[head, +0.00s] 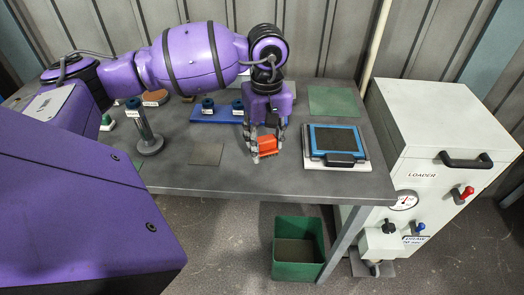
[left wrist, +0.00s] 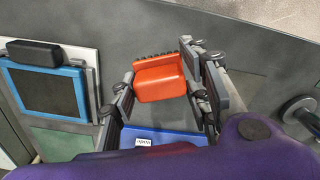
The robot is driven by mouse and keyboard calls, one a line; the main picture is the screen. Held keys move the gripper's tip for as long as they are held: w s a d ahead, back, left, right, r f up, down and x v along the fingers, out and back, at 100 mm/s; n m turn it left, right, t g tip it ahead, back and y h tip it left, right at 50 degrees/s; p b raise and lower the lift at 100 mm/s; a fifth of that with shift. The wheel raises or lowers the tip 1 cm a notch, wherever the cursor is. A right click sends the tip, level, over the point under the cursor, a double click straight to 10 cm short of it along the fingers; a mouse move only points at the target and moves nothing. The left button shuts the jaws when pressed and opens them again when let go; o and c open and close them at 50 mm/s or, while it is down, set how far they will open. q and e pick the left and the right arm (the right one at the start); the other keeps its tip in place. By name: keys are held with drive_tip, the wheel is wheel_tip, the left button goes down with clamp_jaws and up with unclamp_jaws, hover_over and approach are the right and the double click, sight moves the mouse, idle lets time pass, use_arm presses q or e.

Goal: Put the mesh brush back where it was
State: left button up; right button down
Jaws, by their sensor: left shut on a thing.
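The mesh brush, an orange-red block with a row of dark bristles (head: 266,145), is between the fingers of my left gripper (head: 265,141). It also shows in the left wrist view (left wrist: 160,80), with the gripper's fingers (left wrist: 168,90) on either side of it. My left gripper is shut on the brush, over the front middle of the grey table. I cannot tell whether the brush touches the tabletop. A dark mesh screen in a blue frame (head: 334,138) lies on a white plate to the right of the gripper. My right gripper is not in view.
A blue rack (head: 210,113) with dark-blue-topped pieces stands behind the gripper. A grey post stand (head: 148,142), a dark square mat (head: 206,154) and a green mat (head: 334,101) are on the table (head: 230,182). A green bin (head: 299,268) and white loader (head: 430,165) stand off the table.

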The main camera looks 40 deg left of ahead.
sight(263, 161)
use_arm(q)
drive_tip(key=f, duration=0.1)
drive_tip(key=w+a+f, duration=0.1)
drive_tip(key=f, duration=0.1)
drive_tip(key=shift+w+a, duration=0.3)
drive_tip(key=shift+w, duration=0.1)
drive_tip(key=shift+w+a+f, duration=0.2)
drive_tip(key=shift+a+f, duration=0.1)
drive_tip(key=shift+f, duration=0.15)
wheel_tip(263, 161, down, 3)
drive_tip(key=shift+w+f, duration=0.1)
drive_tip(key=shift+f, duration=0.25)
drive_tip(key=o, duration=1.1)
drive_tip(key=shift+r, duration=0.1)
